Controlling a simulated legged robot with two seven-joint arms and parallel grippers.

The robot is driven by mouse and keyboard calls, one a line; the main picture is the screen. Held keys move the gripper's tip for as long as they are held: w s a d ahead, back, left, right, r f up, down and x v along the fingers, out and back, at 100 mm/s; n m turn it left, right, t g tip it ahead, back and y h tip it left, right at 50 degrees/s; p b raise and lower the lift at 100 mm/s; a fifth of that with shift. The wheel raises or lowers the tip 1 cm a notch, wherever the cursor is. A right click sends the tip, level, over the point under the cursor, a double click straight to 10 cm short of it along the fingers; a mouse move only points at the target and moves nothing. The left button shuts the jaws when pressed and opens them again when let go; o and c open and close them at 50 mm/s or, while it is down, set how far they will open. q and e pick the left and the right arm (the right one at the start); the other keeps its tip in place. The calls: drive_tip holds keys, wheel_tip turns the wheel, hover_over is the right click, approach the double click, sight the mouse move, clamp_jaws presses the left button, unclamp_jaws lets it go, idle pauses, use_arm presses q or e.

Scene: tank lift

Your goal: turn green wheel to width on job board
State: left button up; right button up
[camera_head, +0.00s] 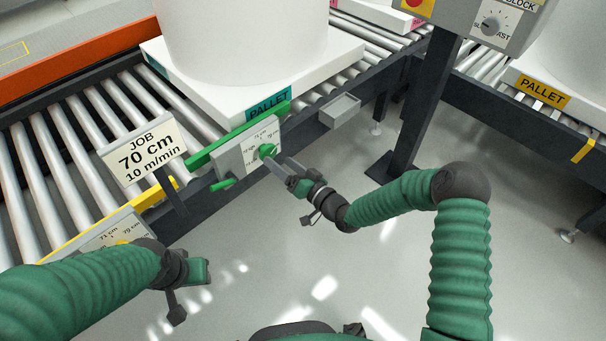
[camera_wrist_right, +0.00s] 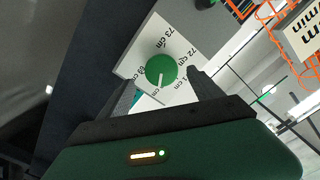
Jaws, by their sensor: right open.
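The green wheel (camera_head: 267,151) sits on a white dial plate (camera_head: 240,152) on the green-marked rail at the conveyor's edge. In the right wrist view the green wheel (camera_wrist_right: 162,68) has a white pointer line toward the bottom of the picture; labels 73 cm and 72 cm are readable, others are partly hidden. My right gripper (camera_head: 279,165) is open at the wheel; its fingers stand on either side (camera_wrist_right: 163,82), and I cannot tell whether they touch. The job board (camera_head: 142,157) reads 70 cm, 10 m/min. My left gripper (camera_head: 198,272) hangs low; its jaws are unclear.
A second dial plate (camera_head: 105,234) with a yellow rail lies near my left arm, which partly covers it. A pallet (camera_head: 225,92) carrying a white tank stands on the rollers behind the green wheel. A dark post (camera_head: 425,110) with a control box stands right. The floor in front is clear.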

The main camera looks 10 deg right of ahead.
drive_tip(key=p+v, duration=0.3)
drive_tip(key=v, duration=0.8)
drive_tip(key=shift+p, duration=0.3)
drive_tip(key=shift+s+d+f, duration=0.1)
